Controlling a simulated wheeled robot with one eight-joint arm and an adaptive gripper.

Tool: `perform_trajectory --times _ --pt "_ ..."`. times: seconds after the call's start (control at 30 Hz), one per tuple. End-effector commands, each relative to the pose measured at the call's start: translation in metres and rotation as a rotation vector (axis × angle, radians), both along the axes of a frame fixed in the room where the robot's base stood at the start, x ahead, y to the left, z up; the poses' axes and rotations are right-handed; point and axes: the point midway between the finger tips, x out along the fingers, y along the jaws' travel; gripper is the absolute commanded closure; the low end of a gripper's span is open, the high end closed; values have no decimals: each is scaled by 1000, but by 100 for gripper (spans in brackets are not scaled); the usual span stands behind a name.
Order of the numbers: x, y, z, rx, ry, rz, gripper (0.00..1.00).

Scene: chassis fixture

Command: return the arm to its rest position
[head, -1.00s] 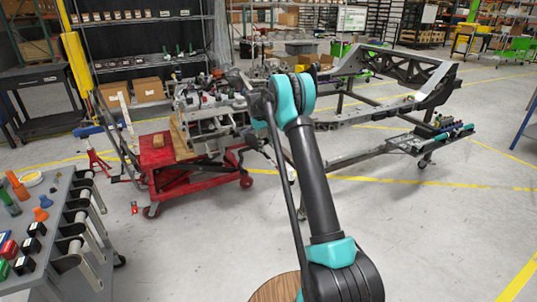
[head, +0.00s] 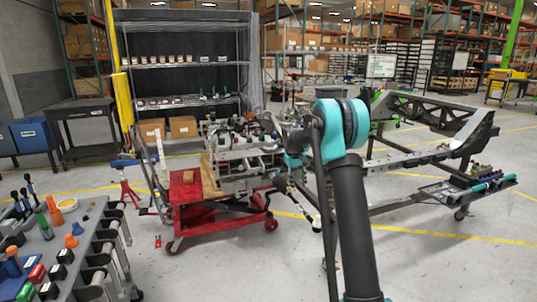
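My arm rises from the bottom edge in the head view, as a thick black link (head: 357,235) with a teal elbow joint (head: 341,125) at its top. Thin dark parts of my arm show left of the elbow, in front of the engine (head: 245,150) on the red lift cart (head: 205,205). My gripper cannot be made out clearly against them; its fingers and whether it holds anything are not discernible. The arm stands bent, with its elbow high.
A grey tool cart (head: 85,250) with bottles and coloured parts stands at the lower left. A metal chassis frame (head: 430,155) stands behind my arm to the right. A shelving rack (head: 185,75) stands at the back. Open floor (head: 455,265) lies at the lower right.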

Motion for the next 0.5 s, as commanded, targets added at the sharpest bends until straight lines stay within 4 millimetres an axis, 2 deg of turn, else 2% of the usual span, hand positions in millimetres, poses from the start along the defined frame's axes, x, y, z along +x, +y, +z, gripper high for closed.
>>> perform_trajectory --times 0.03,0.23,0.5 --pt "-19 -4 6 9 -12 -10 65" --pt "-88 -15 22 47 -70 -48 65" --pt "-193 -26 24 97 -145 -103 65"
